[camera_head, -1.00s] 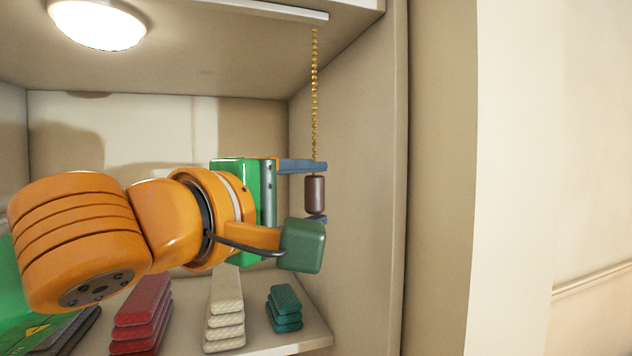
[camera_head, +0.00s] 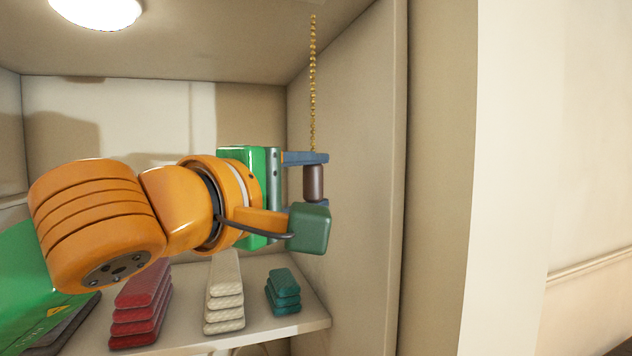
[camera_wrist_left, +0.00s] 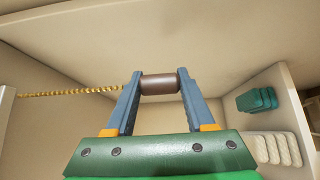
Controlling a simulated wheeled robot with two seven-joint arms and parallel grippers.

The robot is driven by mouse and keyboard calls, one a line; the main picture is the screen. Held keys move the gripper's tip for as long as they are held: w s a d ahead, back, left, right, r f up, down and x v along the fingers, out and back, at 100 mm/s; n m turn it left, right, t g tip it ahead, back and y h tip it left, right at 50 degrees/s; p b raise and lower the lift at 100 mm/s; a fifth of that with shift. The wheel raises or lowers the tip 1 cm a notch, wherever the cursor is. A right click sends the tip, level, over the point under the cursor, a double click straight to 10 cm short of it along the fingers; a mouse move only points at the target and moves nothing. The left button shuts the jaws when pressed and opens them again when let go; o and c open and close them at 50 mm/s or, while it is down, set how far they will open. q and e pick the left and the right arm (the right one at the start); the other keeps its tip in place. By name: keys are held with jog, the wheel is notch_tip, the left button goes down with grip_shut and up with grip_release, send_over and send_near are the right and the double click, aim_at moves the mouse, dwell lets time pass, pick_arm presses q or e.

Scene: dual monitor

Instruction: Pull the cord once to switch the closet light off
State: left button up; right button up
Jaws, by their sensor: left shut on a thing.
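The cord is a gold beaded chain (camera_head: 313,85) hanging from above, with a dark brown cylindrical handle (camera_head: 314,182) at its lower end. My left gripper (camera_head: 310,180) is shut on the handle, one blue-grey finger at its top end and one at its bottom end. In the left wrist view the handle (camera_wrist_left: 159,84) sits between the two fingertips, and the chain (camera_wrist_left: 70,92) runs off to the left. The closet light (camera_head: 96,12) on the ceiling is glowing white. My right gripper is in neither view.
A shelf (camera_head: 290,322) below my left arm holds folded stacks in red (camera_head: 142,308), cream (camera_head: 224,295) and teal (camera_head: 283,291). The closet's right side wall (camera_head: 350,200) stands close to the right of the gripper. The space around the chain is clear.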

pick_arm(q)
jog(key=shift+f+b, duration=0.3)
jog(key=shift+f, duration=0.15)
jog(key=shift+r+p, duration=0.75)
jog(key=shift+r, duration=0.2)
jog(key=o, duration=0.8)
jog(key=shift+f, duration=0.1)
jog(key=shift+o, duration=0.2)
jog(key=shift+s, duration=0.1)
jog(key=b+v, duration=0.3)
jog(key=v, duration=0.5)
jog(key=shift+b, duration=0.3)
